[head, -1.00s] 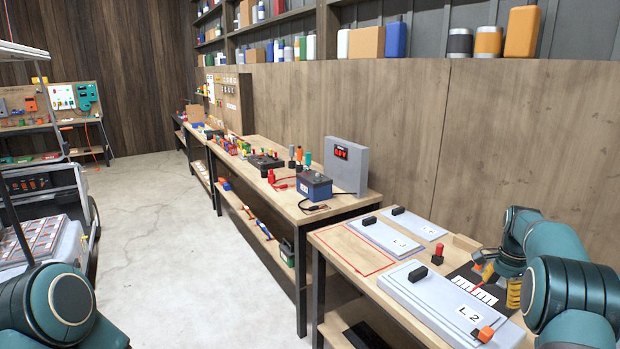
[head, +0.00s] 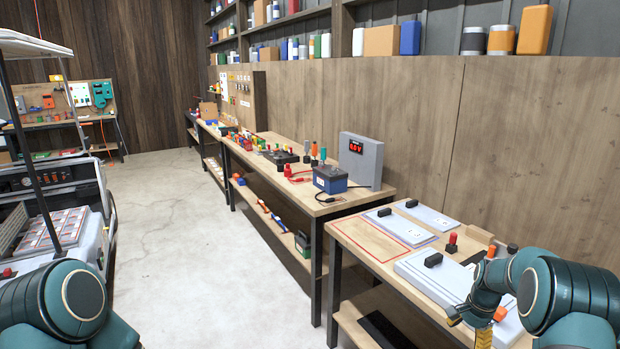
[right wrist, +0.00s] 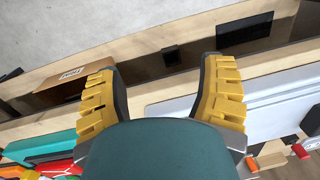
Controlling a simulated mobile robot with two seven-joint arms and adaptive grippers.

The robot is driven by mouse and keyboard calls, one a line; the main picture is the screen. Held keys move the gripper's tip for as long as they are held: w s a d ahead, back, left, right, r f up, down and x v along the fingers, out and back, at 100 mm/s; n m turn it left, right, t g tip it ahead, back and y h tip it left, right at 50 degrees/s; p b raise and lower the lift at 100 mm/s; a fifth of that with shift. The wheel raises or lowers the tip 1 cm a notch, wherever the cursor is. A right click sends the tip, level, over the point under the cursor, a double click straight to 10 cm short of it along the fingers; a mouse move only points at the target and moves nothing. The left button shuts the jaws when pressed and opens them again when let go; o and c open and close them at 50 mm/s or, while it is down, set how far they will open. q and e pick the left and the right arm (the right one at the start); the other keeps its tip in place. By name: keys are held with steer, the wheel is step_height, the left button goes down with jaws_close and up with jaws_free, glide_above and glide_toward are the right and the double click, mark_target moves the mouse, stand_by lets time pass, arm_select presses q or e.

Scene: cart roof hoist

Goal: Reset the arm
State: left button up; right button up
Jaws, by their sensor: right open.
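My right arm (head: 490,285) reaches in from the right in the head view, over the near workbench. Its gripper (head: 483,335) shows only partly at the lower edge, as a yellow finger. In the right wrist view the two yellow fingers of my right gripper (right wrist: 160,98) are spread wide with nothing between them. A bench edge and floor lie beyond them. My left arm (head: 70,305) shows at the lower left of the head view. My left gripper is out of the frame.
The near bench (head: 350,232) holds a large grey panel (head: 445,275) with a black handle, partly behind my right arm, and smaller panels (head: 397,222). A blue battery (head: 330,179) and grey meter (head: 361,160) stand on the farther bench. A cart (head: 85,250) stands left. Floor between is clear.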

steer(key=s+a+f+n+y+b, duration=0.1)
steer(key=s+a+f+n, duration=0.25)
steer(key=a+f, duration=0.45)
steer(key=s+a+f+n+b, duration=0.1)
steer(key=s+a+f+n, duration=0.1)
steer(key=s+a+f, duration=0.5)
steer(key=s+a+n+t+y+b, duration=0.1)
steer(key=s+a+n, duration=0.5)
steer(key=s+a, duration=0.8)
steer(key=a+y, duration=0.1)
steer(key=a, duration=0.3)
steer(key=shift+s+f, duration=0.2)
steer(key=shift+s, duration=0.2)
steer(key=shift+d, duration=0.15)
